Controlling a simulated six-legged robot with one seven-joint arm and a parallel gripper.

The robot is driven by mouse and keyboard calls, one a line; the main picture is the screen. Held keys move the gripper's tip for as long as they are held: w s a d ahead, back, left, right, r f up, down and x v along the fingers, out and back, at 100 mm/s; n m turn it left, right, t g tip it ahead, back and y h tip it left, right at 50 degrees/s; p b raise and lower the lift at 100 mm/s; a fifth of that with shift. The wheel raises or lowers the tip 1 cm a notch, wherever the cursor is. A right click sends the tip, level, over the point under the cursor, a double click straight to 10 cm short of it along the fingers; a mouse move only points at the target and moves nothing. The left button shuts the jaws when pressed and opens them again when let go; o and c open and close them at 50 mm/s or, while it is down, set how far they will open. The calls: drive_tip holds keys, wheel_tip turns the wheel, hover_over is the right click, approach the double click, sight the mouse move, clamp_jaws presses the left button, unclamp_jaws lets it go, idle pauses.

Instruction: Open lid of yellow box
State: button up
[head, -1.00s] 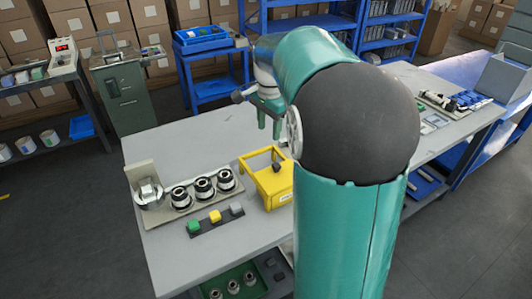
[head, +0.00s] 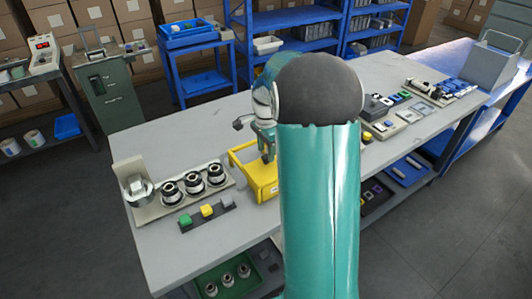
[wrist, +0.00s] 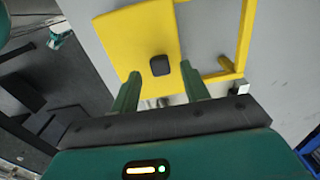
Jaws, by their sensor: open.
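The yellow box (head: 263,183) stands on the grey table, partly hidden behind my arm in the head view. In the wrist view its flat yellow lid (wrist: 128,42) carries a small black knob (wrist: 160,65). A yellow frame (wrist: 241,45) stands out beside the lid. My gripper (wrist: 158,84) is open, with its two green fingers on either side of the knob in the picture and nothing held. I cannot tell how far the fingertips are from the knob. In the head view my gripper (head: 267,155) is just above the box.
Left of the box lie a tray with several black-and-silver rollers (head: 193,181) and a strip with green, yellow and grey buttons (head: 207,211). Control boxes (head: 392,122) and tools stand at the table's right. The table's back left part is clear.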

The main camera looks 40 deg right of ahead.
drive_tip(key=shift+f, duration=0.9)
clamp_jaws()
drive_tip(key=w, duration=0.8)
drive_tip(key=shift+w+d, duration=0.3)
drive_tip(key=shift+r, duration=0.1)
unclamp_jaws()
